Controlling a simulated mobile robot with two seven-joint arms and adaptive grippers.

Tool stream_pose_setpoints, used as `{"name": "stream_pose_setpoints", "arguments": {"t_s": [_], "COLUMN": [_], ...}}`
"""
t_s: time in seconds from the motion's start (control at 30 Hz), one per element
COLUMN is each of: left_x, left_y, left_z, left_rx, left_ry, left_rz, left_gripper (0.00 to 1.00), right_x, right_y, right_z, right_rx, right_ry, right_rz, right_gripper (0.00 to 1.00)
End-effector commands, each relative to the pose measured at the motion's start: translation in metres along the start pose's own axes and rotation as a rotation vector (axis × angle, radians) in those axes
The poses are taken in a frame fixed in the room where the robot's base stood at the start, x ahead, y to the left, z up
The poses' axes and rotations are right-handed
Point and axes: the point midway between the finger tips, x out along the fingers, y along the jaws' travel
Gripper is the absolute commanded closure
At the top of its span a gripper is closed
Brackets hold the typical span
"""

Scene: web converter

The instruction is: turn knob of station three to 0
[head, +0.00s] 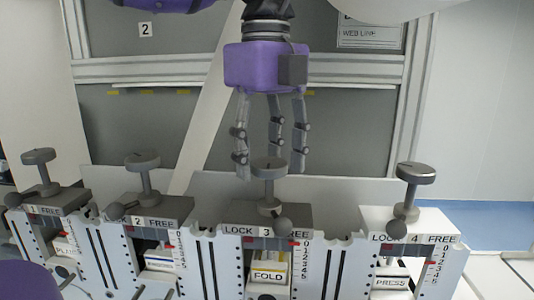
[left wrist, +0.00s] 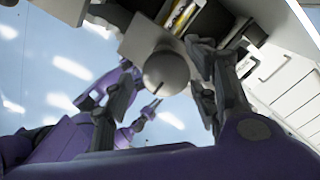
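Station three (head: 222,250) bears the plate "LOCK 3 FREE" and a "FOLD" label. Its round grey knob (head: 269,168) stands upright on a short post, and also shows in the left wrist view (left wrist: 166,74). A ball-ended lever (head: 284,225) sits below it, toward the FREE side. A red mark (head: 291,243) is near the top of the number scale; its exact reading is too small to tell. My left gripper (head: 269,165) points down, open, with its fingers spread around or just behind the knob; contact cannot be told. Finger-like grey parts low in the left wrist view may be my right gripper.
Stations one (head: 38,157) and two (head: 142,160) stand to the left and station four (head: 415,174) to the right, each with its own knob and lever. A grey panelled wall (head: 330,120) rises behind. The space above the stations is otherwise clear.

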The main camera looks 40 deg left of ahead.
Motion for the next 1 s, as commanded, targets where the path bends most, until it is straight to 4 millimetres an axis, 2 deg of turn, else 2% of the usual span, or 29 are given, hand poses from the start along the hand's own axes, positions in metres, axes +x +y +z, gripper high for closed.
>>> {"name": "stream_pose_setpoints", "arguments": {"t_s": [0.23,0.37,0.8,1.0], "left_x": [-0.001,-0.011,-0.097,-0.117], "left_y": [-0.001,-0.001,0.0,0.0], "left_z": [0.0,0.0,0.0,0.0], "left_rx": [0.001,0.001,0.0,0.0], "left_ry": [0.001,0.0,0.001,0.001], "left_rz": [-0.003,-0.005,-0.003,-0.002], "left_gripper": [0.46,0.46,0.46,0.46], "right_x": [0.0,0.0,0.001,0.001], "right_y": [0.001,0.001,0.0,0.0], "right_z": [0.001,0.001,-0.001,-0.001], "right_rx": [-0.004,-0.003,-0.001,0.0], "right_ry": [-0.003,-0.002,0.001,0.001], "right_rz": [0.0,0.0,-0.001,0.0], "right_gripper": [1.0,1.0,1.0,1.0]}}
